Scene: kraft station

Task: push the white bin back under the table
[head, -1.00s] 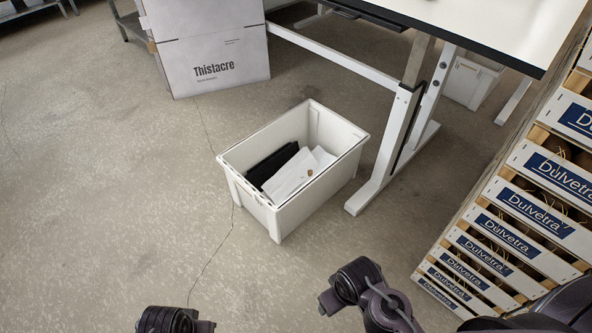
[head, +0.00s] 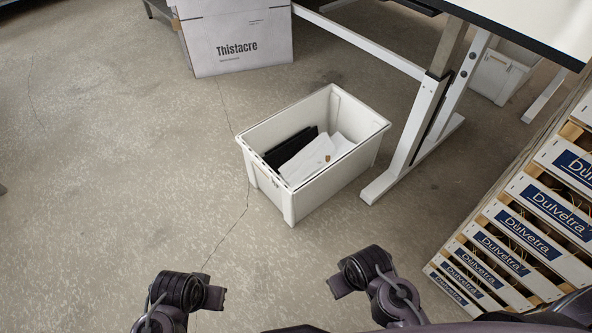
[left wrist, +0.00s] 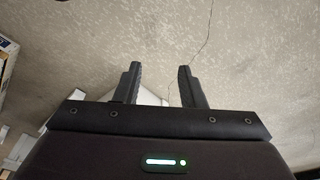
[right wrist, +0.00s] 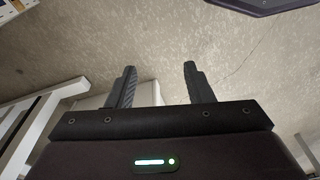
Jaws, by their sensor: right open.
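The white bin (head: 330,190) stands upright on the floor in the head view, in front of and left of the white table leg (head: 425,110). It holds a black item (head: 290,148) and white sheet-like items (head: 308,158). The table (head: 525,22) is at the upper right. My left gripper (left wrist: 158,75) is open and empty, its fingers apart. My right gripper (right wrist: 160,75) is open and empty too. A pale surface shows behind the fingers in both wrist views, probably the bin. In the head view both arms end in front of the bin, apart from it.
Another white bin (head: 497,76) stands under the table at the right. A stack of Dulvetra crates (head: 510,232) fills the right side. A Thistacre carton (head: 238,40) stands behind the bin. The floor at the left is clear.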

